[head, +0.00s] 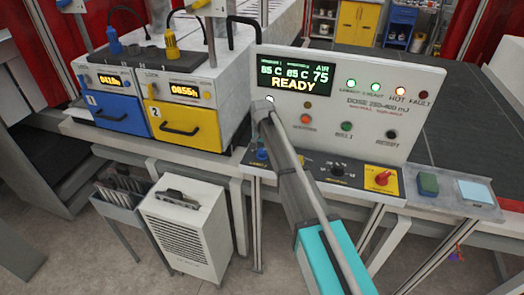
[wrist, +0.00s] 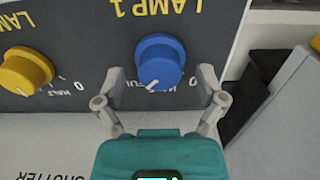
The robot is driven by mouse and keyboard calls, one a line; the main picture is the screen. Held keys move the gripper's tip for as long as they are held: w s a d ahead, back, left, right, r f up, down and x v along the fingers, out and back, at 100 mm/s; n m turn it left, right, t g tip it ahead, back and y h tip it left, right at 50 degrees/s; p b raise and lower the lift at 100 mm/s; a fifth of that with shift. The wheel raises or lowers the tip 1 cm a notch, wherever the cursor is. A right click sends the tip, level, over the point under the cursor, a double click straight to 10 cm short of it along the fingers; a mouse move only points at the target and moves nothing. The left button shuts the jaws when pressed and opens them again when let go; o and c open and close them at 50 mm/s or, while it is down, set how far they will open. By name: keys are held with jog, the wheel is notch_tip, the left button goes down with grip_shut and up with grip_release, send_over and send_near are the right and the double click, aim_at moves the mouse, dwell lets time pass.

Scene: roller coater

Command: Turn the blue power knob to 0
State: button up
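The blue power knob (wrist: 160,61) sits on a dark panel under upside-down "LAMP 1" lettering in the wrist view. Its white pointer mark aims to the lower left in the picture. A "0" is printed to its lower right; the other scale lettering is partly hidden. My gripper (wrist: 161,76) is open, with one finger on each side of the knob and a visible gap at both sides. In the head view a small part of a blue knob (head: 262,154) shows beside my arm, which hides the gripper.
A yellow knob (wrist: 25,70) is left of the blue one in the wrist view. In the head view, a red switch on a yellow plate (head: 381,180) and a black knob (head: 337,170) share the panel. The upright display box (head: 350,100) stands behind it.

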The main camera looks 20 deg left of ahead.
jog(key=c, duration=1.1)
jog(key=shift+n, duration=0.5)
jog(key=n, duration=0.3)
jog(key=shift+n, duration=0.3)
jog(key=n, duration=1)
jog(key=shift+n, duration=1.7)
jog(key=shift+s, duration=0.1)
